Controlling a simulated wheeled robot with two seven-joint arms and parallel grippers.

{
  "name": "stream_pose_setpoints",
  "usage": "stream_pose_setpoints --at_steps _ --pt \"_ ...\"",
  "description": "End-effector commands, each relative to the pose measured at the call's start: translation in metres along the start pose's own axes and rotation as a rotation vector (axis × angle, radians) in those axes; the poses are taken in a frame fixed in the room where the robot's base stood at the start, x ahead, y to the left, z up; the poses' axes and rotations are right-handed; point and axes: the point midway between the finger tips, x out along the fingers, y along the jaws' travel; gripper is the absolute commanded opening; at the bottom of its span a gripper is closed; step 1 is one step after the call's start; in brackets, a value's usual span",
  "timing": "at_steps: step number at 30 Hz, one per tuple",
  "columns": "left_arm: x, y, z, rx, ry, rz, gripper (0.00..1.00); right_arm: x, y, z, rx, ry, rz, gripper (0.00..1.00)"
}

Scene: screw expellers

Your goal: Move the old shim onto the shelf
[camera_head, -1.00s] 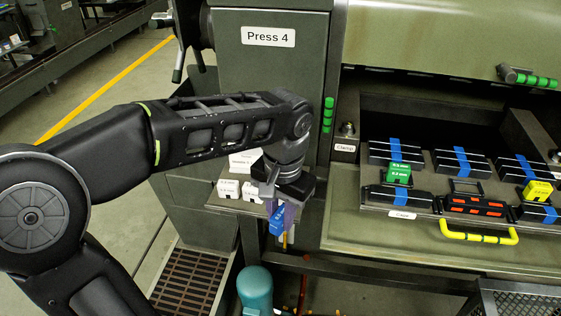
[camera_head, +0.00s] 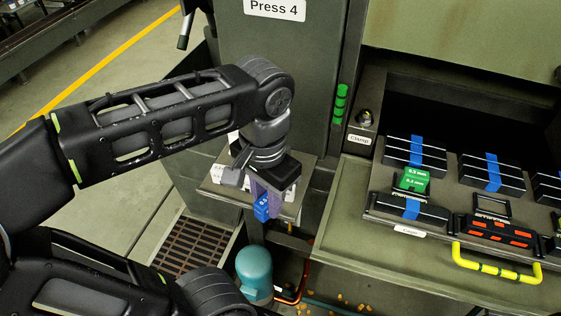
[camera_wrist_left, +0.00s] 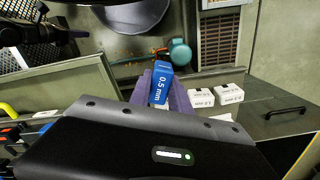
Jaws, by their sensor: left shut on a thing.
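My left gripper (camera_head: 262,196) points down and is shut on a blue shim (camera_head: 261,208). The shim hangs between the purple fingers, and in the left wrist view the blue shim (camera_wrist_left: 161,83) shows the mark "0.5 mm". The shelf (camera_head: 303,178) is a small ledge on the front of Press 4. The gripper and shim are in front of it and cover part of it; whether they touch it I cannot tell. White shim blocks (camera_wrist_left: 228,93) stand on the shelf beside the gripper.
A green shim (camera_head: 412,179) sits on the press's tray among dark blocks with blue bands. A drawer with a yellow handle (camera_head: 496,265) is at the right. A teal motor (camera_head: 254,270) and pipes are below the shelf. A floor grate (camera_head: 195,245) lies at the left.

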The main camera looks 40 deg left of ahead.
Motion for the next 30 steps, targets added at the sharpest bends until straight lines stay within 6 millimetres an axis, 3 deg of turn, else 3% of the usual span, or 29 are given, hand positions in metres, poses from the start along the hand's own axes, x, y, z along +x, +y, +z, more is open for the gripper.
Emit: stream_pose_setpoints --at_steps 11,21,30 --pt "0.004 -0.038 -0.094 0.0 -0.001 -0.005 0.0 0.025 0.007 -0.003 -0.006 0.007 -0.008 0.0" --pt "0.001 -0.069 -0.166 -0.002 -0.003 -0.005 0.0 0.028 0.008 -0.004 -0.008 0.009 -0.011 0.0" --pt "0.031 -0.069 -0.167 0.0 -0.001 -0.002 0.0 0.026 0.007 -0.004 -0.007 0.009 -0.01 0.0"
